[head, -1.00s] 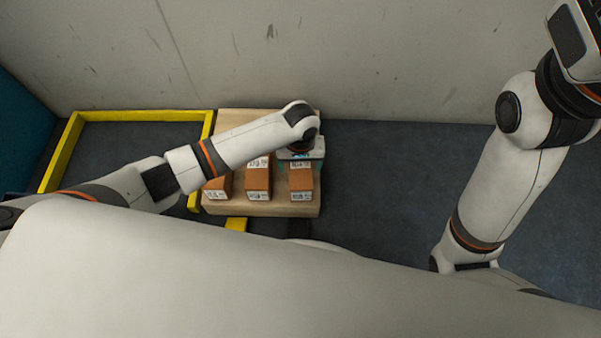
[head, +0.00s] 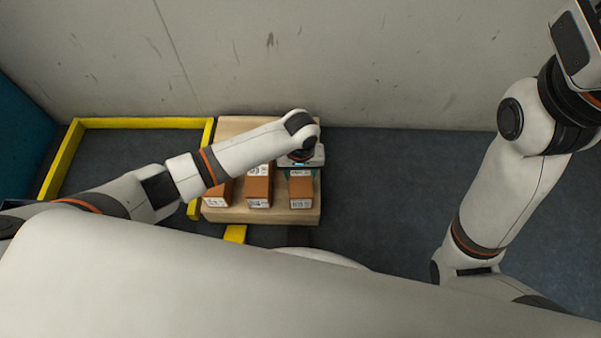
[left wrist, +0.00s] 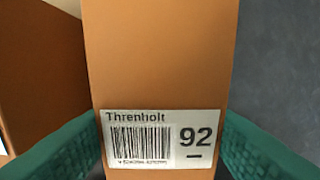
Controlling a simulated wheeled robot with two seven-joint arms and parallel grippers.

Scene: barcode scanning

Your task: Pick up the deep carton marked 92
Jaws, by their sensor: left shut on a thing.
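The carton marked 92 (left wrist: 160,60) is brown and fills the middle of the left wrist view. Its white label (left wrist: 160,140) reads Threnholt, with a barcode and an underlined 92. Green finger pads stand on both sides of the carton, and my left gripper (left wrist: 165,158) is shut on it. In the head view the carton (head: 301,190) is at the right of the wooden board, with my left gripper (head: 302,168) over its far part. The gripper hides that part. My right arm shows at the right, but I cannot make out its gripper.
Two more brown cartons, a middle one (head: 258,188) and a left one (head: 217,192), stand on the wooden board (head: 235,128). My left forearm passes over them. A yellow frame (head: 140,123) lies at the left. Dark floor (head: 380,190) to the right is clear.

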